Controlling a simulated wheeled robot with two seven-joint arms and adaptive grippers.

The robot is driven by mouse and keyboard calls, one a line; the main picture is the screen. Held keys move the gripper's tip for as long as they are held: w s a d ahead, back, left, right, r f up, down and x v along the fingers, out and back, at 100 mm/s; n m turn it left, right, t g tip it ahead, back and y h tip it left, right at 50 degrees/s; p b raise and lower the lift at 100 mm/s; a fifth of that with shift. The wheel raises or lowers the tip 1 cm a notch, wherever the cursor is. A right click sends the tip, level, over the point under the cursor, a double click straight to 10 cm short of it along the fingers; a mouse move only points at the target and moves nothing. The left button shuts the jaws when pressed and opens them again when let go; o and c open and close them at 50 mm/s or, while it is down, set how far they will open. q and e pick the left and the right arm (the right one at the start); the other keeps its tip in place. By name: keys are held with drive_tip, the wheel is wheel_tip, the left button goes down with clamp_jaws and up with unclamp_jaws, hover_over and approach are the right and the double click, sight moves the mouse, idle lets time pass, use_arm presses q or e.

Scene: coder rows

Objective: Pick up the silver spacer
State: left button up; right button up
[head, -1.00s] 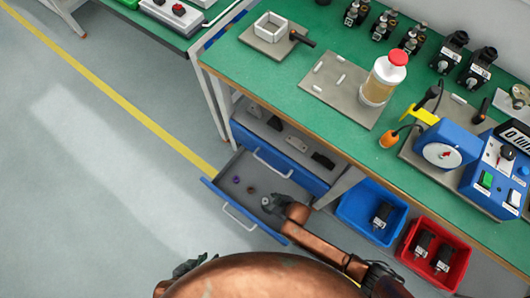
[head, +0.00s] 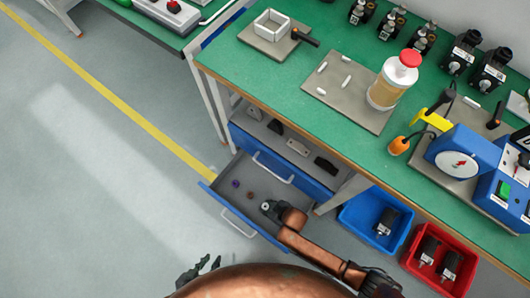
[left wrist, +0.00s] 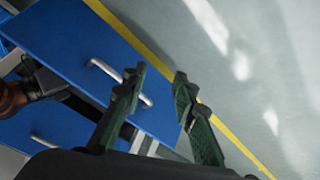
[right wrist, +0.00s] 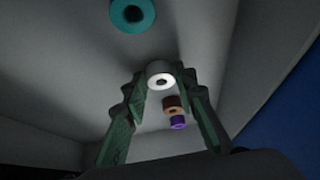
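The silver spacer (right wrist: 161,75) is a pale ring with a dark hole, lying in the open drawer (head: 240,223). My right gripper (right wrist: 162,85) is open, reaching down into the drawer, with its fingertips on either side of the spacer and small gaps showing. In the head view my right gripper (head: 270,208) is at the right part of the drawer. My left gripper (head: 198,270) is open and empty, low over the floor in front of the drawer; its spread fingers show in the left wrist view (left wrist: 158,75).
A brown spacer (right wrist: 173,103), a purple spacer (right wrist: 178,122) and a teal spacer (right wrist: 132,14) are also in the drawer. Another blue drawer (head: 300,180) is behind. A blue bin (head: 350,212) and a red bin (head: 415,265) stand to the right. Floor at left is clear.

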drive_tip(key=c, duration=0.6)
drive_tip(key=shift+r, duration=0.1)
